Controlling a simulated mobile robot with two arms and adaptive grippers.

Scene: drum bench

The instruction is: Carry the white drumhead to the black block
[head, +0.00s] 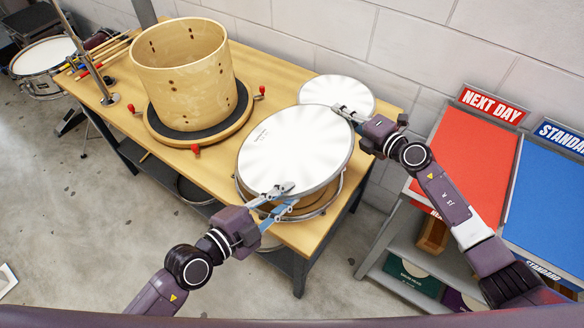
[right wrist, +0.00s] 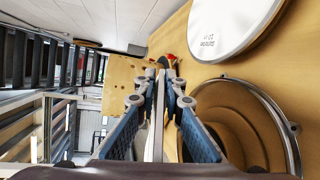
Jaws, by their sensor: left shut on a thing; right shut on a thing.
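The white drumhead (head: 300,145) is held above the right part of the bench by both grippers. My left gripper (head: 283,192) is shut on its near rim. My right gripper (head: 340,109) is shut on its far right rim. In the right wrist view, the fingers (right wrist: 162,80) pinch the drumhead (right wrist: 158,120), seen edge-on. I cannot make out a separate black block. A round black pad (head: 160,130) lies on a wooden base under the drum shell.
A wooden drum shell (head: 185,75) stands on the pad, with red handles (head: 195,151) around the base. A second white drumhead (head: 340,90) lies at the back. A metal hoop (head: 325,208) shows below the held drumhead. Red (head: 465,150) and blue (head: 550,200) trays stand right.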

